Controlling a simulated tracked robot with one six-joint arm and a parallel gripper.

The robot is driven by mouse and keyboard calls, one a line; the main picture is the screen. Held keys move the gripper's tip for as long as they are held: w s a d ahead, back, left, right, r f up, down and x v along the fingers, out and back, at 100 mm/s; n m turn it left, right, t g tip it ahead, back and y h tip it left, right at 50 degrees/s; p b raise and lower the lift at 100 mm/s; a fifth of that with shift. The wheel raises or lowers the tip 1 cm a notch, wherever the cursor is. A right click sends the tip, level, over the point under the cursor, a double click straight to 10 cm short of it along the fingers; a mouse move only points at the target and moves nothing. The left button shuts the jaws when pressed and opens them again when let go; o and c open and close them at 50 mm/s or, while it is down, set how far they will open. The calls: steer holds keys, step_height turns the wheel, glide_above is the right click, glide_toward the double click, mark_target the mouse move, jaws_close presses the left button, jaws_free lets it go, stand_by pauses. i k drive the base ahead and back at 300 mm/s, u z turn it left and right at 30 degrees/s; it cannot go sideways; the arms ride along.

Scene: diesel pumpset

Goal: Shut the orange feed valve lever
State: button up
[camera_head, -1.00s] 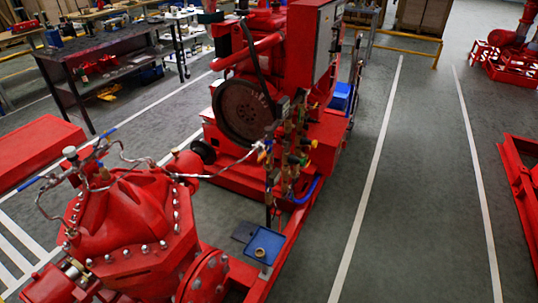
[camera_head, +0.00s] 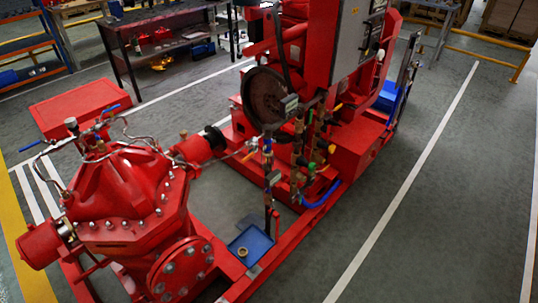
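A cluster of small valves and pipes (camera_head: 300,150) stands at the front of the red engine, right of the round dark disc. An orange-yellow lever (camera_head: 336,107) sticks out at the upper right of this cluster, tilted up to the right. A second yellow-orange lever (camera_head: 323,169) shows lower in it, and a small orange-tan handle (camera_head: 250,155) shows at its left. All are small, and I cannot tell which is the feed valve lever or whether it stands open or shut. My gripper is not in view.
The red pump (camera_head: 125,195) fills the left foreground. A blue tray (camera_head: 250,246) sits on the red base below the valves. A grey control panel (camera_head: 358,40) stands above them. The grey floor (camera_head: 420,230) to the right is clear.

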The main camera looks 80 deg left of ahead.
mark_target(244, 159)
steer(key=z, duration=0.1)
steer(key=i, duration=0.6)
steer(key=u, duration=4.1)
steer(key=i, duration=0.15)
steer(key=u, duration=0.05)
